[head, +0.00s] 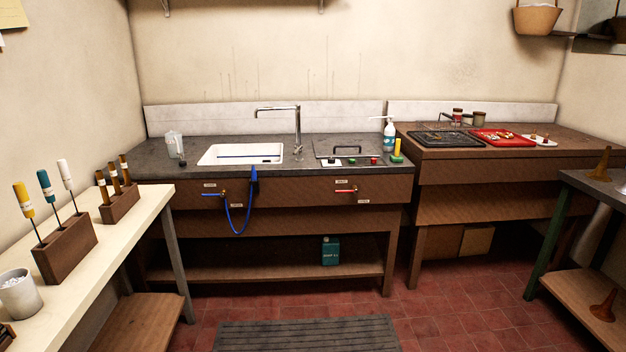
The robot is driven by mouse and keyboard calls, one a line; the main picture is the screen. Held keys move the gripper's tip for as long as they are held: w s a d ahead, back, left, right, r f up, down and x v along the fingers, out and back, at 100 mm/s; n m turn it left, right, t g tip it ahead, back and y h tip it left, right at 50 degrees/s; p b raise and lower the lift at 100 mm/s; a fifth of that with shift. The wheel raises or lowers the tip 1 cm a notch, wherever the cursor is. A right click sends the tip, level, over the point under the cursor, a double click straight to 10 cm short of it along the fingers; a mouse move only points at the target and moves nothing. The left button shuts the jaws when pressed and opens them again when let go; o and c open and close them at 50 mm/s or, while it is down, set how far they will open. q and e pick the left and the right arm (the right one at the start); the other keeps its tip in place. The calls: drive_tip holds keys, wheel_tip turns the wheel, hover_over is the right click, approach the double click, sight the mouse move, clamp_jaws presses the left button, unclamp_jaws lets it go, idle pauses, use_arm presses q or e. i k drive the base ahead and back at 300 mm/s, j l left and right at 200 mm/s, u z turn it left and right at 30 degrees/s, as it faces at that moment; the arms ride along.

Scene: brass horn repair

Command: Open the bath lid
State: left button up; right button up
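A dark flat panel (325,149) with a black bar handle (347,149) is set in the grey worktop (300,165), to the right of the sink. It looks like the bath lid, and it lies flat, level with the worktop. What is under it is hidden. Neither of my grippers is in view.
A white sink (215,156) with a tall tap (298,125) is left of the panel. A soap bottle (389,136) stands behind it to the right. A blue hose (229,221) hangs in front. A grey mat (305,335) lies on the open red floor. A tool bench (125,232) stands left.

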sight(322, 150)
drive_tip(key=i+j, duration=0.1)
drive_tip(key=i, duration=0.4)
drive_tip(key=i+j+z, duration=0.15)
drive_tip(key=i, duration=0.35)
drive_tip(key=i+j, duration=0.1)
drive_tip(key=i, duration=0.4)
drive_tip(key=i+j+z, duration=0.1)
drive_tip(key=i, duration=0.35)
